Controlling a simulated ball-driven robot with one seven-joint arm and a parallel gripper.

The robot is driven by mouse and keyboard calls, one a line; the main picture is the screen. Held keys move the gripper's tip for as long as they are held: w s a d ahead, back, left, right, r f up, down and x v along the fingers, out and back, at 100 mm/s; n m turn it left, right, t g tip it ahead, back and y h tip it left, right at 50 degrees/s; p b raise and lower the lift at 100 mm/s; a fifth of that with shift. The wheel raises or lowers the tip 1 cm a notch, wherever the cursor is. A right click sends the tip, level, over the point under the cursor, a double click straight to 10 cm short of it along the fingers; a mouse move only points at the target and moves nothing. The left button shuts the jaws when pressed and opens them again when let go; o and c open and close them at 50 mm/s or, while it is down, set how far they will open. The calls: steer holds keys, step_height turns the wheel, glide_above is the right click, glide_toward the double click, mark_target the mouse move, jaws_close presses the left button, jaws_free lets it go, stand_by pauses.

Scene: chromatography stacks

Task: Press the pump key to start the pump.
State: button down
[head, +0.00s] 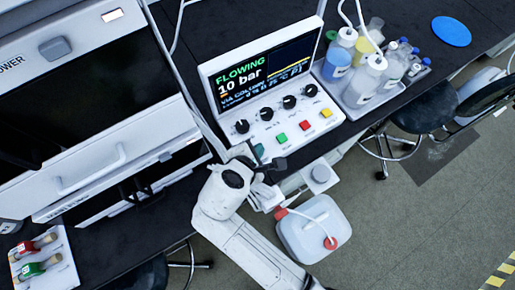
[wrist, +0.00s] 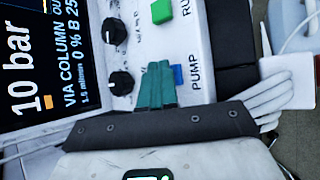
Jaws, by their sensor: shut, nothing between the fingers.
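The control panel (head: 282,130) has a screen (head: 262,75) reading "FLOWING" and "10 bar". The blue pump key (wrist: 180,77) shows in the wrist view beside the label "PUMP". In the head view my arm seems to hide it. My gripper (wrist: 156,66) is shut, its teal fingers together and empty. The fingertips lie just left of the blue key in the wrist view, over the white panel face. I cannot tell whether they touch the panel. In the head view my gripper (head: 259,149) is at the panel's lower left part.
Black knobs (head: 266,114) and green (head: 282,139), red (head: 304,125) and yellow (head: 326,113) keys are close by on the panel. Bottles in a tray (head: 385,95) stand to the right. A white canister (head: 312,228) with tubing is below the bench edge.

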stand_by(0.4)
steer(key=shift+r+p, duration=0.85)
steer(key=shift+p, duration=0.35)
step_height(320, 180, up, 5)
steer(key=p, duration=0.5)
steer(key=shift+p, duration=0.3)
